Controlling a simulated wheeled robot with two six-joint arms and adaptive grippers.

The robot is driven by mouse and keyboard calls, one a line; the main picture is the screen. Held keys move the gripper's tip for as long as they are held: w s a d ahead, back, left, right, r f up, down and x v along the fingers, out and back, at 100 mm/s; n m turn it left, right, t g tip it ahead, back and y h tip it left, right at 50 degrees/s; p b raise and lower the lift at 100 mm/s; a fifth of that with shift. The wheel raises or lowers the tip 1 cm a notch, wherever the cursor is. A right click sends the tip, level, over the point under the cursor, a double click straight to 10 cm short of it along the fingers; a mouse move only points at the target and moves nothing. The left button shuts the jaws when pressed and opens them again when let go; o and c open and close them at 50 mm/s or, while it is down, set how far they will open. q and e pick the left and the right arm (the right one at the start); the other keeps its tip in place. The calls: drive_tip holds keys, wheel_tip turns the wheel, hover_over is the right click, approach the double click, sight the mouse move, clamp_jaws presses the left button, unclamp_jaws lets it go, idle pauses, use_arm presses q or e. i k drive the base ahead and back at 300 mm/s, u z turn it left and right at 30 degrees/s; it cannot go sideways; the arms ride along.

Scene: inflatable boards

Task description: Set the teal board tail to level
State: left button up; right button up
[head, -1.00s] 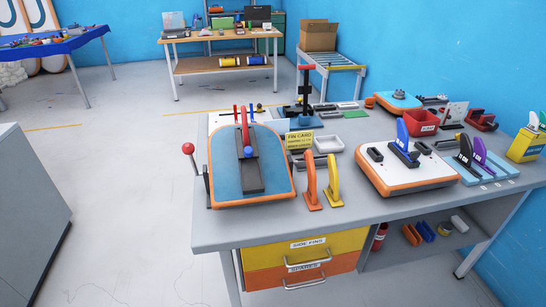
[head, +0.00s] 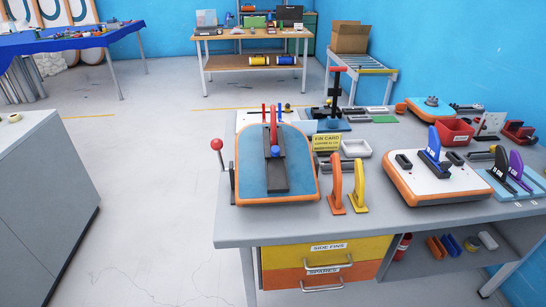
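The teal board tail (head: 252,165), with an orange rim, lies on the left part of the grey workbench (head: 300,228) in the head view. A dark strip with a blue knob and a red upright piece runs along its middle. A lever with a red ball knob (head: 216,144) stands at its left side. Neither of my grippers shows in the head view.
A white board tail (head: 433,176) with a blue fin, a red bin (head: 455,132) and a fin card (head: 326,143) share the bench. A grey cabinet (head: 45,190) stands left, with open floor between.

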sight(262, 179)
drive_tip(key=z, duration=0.55)
drive_tip(key=k, duration=0.65)
drive_tip(key=z, duration=0.7)
drive_tip(key=i, duration=1)
drive_tip(key=u, duration=0.8)
